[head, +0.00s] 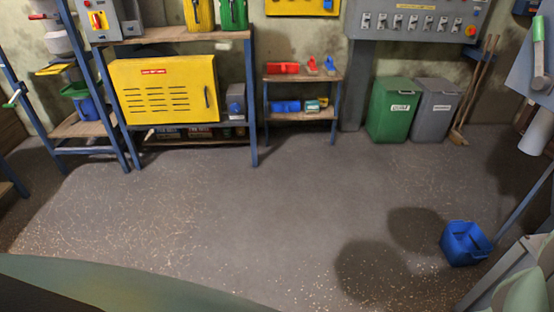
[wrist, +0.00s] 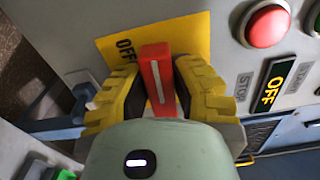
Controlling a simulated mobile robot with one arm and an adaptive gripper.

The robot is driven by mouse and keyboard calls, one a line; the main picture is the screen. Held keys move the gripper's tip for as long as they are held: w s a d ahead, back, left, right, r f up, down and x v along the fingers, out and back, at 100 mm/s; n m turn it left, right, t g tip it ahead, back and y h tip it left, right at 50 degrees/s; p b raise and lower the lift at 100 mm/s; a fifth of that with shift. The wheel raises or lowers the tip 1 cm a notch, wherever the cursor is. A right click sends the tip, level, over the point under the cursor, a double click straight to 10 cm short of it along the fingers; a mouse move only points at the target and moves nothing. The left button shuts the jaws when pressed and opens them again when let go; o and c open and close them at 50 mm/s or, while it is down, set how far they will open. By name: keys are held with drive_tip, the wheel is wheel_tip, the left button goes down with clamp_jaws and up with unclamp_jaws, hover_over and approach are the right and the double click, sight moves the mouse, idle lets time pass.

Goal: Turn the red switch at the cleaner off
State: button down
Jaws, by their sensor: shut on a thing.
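In the wrist view a red switch handle (wrist: 157,72) with a pale stripe stands on a yellow plate (wrist: 192,32). The word OFF is printed on the plate, just left of the handle's top. My gripper (wrist: 153,84) has its yellow-tipped fingers on either side of the handle and is shut on it. The handle points nearly straight up in the picture, tilted slightly left. The lower part of the plate is hidden by my gripper. My gripper does not show in the head view.
Right of the plate are a red button (wrist: 267,25) and a display reading OFF (wrist: 271,88). The head view shows another red switch (head: 97,20) at upper left, a yellow cabinet (head: 165,88), a green bin (head: 392,108) and a blue bucket (head: 464,243). The middle floor is clear.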

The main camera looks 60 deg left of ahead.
drive_tip(key=shift+f+n+b, duration=0.15)
drive_tip(key=shift+n+b, duration=0.15)
drive_tip(key=shift+n, duration=0.3)
drive_tip(key=c, duration=0.8)
unclamp_jaws()
drive_tip(key=shift+v, duration=3.75)
